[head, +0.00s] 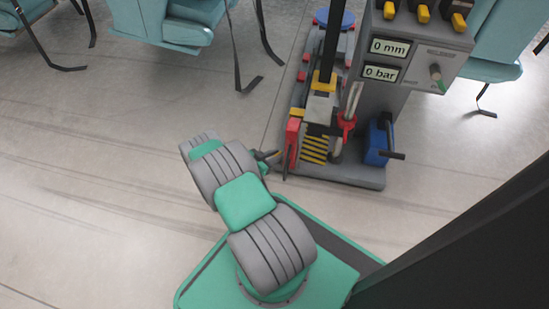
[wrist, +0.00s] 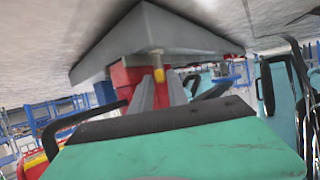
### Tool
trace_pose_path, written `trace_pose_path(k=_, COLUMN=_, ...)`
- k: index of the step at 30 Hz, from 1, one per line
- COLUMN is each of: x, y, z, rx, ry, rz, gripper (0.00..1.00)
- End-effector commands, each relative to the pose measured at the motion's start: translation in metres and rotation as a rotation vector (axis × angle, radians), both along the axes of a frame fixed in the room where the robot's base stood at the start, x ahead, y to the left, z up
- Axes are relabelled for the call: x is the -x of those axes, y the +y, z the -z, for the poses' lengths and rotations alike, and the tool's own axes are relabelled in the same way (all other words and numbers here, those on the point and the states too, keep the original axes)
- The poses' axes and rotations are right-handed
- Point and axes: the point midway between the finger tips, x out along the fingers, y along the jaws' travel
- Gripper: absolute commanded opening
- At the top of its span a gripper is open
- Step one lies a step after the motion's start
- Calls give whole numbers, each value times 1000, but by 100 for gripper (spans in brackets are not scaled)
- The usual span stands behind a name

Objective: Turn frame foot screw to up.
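The grey machine frame (head: 350,177) stands on the floor at the right of the head view. A red part (head: 291,135) is at its near left corner. My gripper (head: 270,156) is just left of that part, mostly hidden by my arm. In the wrist view, which appears upside down, my gripper (wrist: 160,76) has two grey fingers with a gap between them. They point at a red block (wrist: 128,72) under the grey base plate (wrist: 160,25). A small yellow-tipped piece shows near the fingertips. I cannot tell contact, or which piece is the foot screw.
A blue box (head: 376,145) with a black handle is at the frame's right. A control panel (head: 412,62) reads 0 mm and 0 bar. Teal seats (head: 170,22) stand at the back left. The floor left of my arm is clear.

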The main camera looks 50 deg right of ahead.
Motion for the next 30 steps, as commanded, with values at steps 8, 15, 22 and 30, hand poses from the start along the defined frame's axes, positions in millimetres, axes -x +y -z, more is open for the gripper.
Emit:
trace_pose_path(k=8, x=0, y=0, z=-1, rx=0, ry=1, rz=1, gripper=6)
trace_pose_path(k=15, x=3, y=0, z=0, rx=-1, ry=4, rz=4, gripper=0)
trace_pose_path(k=22, x=5, y=0, z=0, rx=-1, ry=7, rz=7, gripper=0)
trace_pose_path(k=30, x=12, y=-1, z=-4, rx=-2, ry=15, rz=-150, gripper=0)
